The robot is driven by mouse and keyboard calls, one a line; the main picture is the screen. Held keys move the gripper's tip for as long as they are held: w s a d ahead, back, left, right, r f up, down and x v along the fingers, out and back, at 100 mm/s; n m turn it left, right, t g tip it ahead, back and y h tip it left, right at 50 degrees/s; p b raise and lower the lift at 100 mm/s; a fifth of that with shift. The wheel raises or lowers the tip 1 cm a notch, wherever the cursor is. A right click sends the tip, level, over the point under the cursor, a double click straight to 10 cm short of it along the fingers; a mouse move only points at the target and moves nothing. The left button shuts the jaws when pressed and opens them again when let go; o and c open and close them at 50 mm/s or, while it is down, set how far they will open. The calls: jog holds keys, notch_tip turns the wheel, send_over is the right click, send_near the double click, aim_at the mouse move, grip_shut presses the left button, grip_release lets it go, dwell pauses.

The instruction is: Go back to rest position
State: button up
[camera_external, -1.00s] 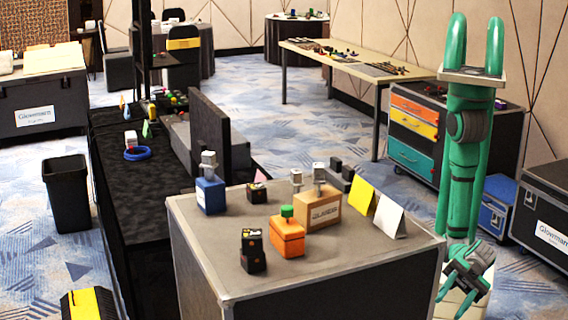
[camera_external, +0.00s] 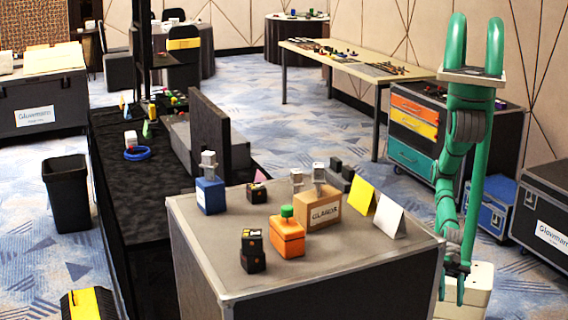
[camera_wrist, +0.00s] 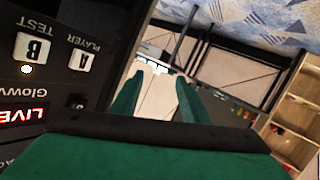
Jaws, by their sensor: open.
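My green arm stands at the right in the external view. Its lower part hangs down beside the right side of the grey-topped case (camera_external: 345,262). My gripper (camera_external: 455,290) points downward there, low and next to the case's right edge. In the wrist view my gripper (camera_wrist: 157,92) shows two green fingers set apart, with nothing held between them. A pale surface lies beyond the gap.
On the case top stand an orange box (camera_external: 287,238), black boxes (camera_external: 252,258), a tan box (camera_external: 317,210), a blue box (camera_external: 210,196) and folded cards (camera_external: 389,217). A dark panel (camera_wrist: 60,120) with upside-down lettering fills the wrist view's left. A drawer cabinet (camera_external: 414,130) stands behind my arm.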

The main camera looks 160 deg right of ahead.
jog(key=s+d+r+m+h, duration=0.2)
jog(key=s+r+m, duration=0.3)
jog(key=s, duration=0.9)
notch_tip(320, 180, up, 3)
jog(key=shift+d+r+t, duration=0.1)
jog(key=shift+d+t, duration=0.2)
jog(key=shift+d, duration=0.4)
jog(key=shift+s, duration=0.1)
